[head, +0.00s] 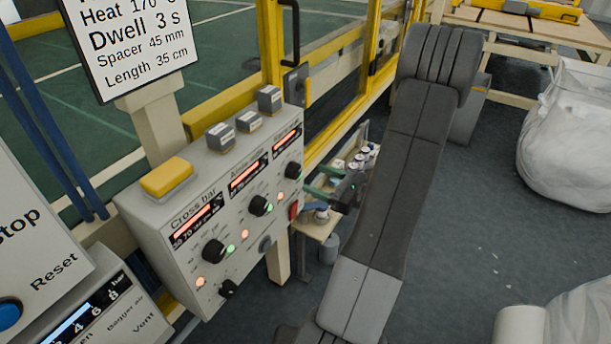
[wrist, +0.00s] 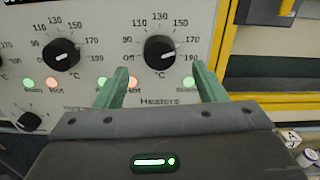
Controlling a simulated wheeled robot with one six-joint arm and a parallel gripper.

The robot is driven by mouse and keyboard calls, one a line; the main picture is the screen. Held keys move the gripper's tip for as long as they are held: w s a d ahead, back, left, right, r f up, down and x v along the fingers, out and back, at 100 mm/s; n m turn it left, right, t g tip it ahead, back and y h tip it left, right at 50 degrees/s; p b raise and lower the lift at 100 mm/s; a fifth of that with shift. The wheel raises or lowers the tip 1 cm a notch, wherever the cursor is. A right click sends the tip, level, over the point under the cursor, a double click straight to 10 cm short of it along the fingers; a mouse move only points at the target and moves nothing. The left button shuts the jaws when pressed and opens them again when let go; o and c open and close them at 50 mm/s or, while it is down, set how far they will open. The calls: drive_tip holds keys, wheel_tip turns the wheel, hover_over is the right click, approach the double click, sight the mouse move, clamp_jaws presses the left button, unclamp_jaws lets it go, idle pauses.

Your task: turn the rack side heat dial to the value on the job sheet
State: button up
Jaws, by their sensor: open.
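The job sheet (head: 135,45) is at the upper left in the head view. Its heat line, partly cut off at the top, appears to read 170; dwell is 3 s. The control box (head: 182,213) has a row of black heat dials. The rightmost dial (head: 292,170), which I take as the rack side one, also shows in the wrist view (wrist: 159,52). It has a pale slanted mark; its exact setting is hard to tell. My gripper (wrist: 159,72) is open, its green fingers below and either side of this dial, apparently not touching it. Its label is unreadable.
Another heat dial (wrist: 61,54) is just left in the wrist view. A yellow button (head: 167,177) and several grey blocks sit on top of the box. Yellow frame posts (head: 272,45) stand behind.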

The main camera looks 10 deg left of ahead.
sight(298, 171)
drive_tip(key=v, duration=0.7)
drive_tip(key=shift+d, duration=0.25)
drive_tip(key=shift+s, duration=0.1)
drive_tip(key=x, duration=1.4)
drive_tip(key=shift+p, duration=0.35)
drive_tip(key=shift+d, duration=0.15)
